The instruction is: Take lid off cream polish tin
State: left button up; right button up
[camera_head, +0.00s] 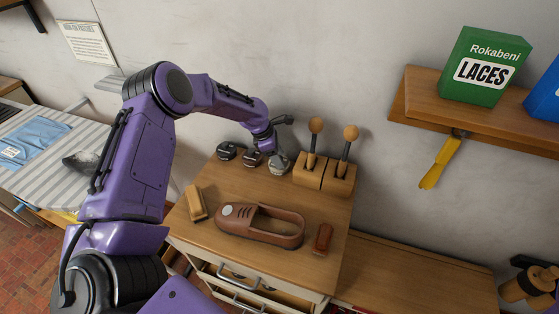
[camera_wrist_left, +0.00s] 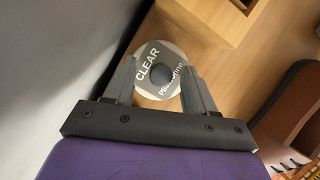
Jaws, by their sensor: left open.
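Three small tins stand in a row at the back of the wooden cabinet top: a dark one (camera_head: 227,151), a dark reddish one (camera_head: 251,158) and a pale-lidded one (camera_head: 278,165). The pale-lidded tin (camera_wrist_left: 150,58) reads "CLEAR" in the left wrist view and has a round dark grey knob (camera_wrist_left: 161,75) in the middle of its lid. My left gripper (camera_wrist_left: 158,68) is open, with its fingers on either side of this lid. I cannot tell whether the fingers touch it. In the head view my left gripper (camera_head: 272,146) is over this tin. My right gripper is out of view.
A wooden block with two round-knobbed handles (camera_head: 325,175) stands close right of the pale-lidded tin. A brown shoe (camera_head: 230,222), a tan block (camera_head: 195,203) and a reddish-brown block (camera_head: 323,238) lie in front. A wall shelf (camera_head: 410,104) is at upper right.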

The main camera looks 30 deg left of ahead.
pick_arm(q)
grip_shut()
jog(key=shift+r, duration=0.2)
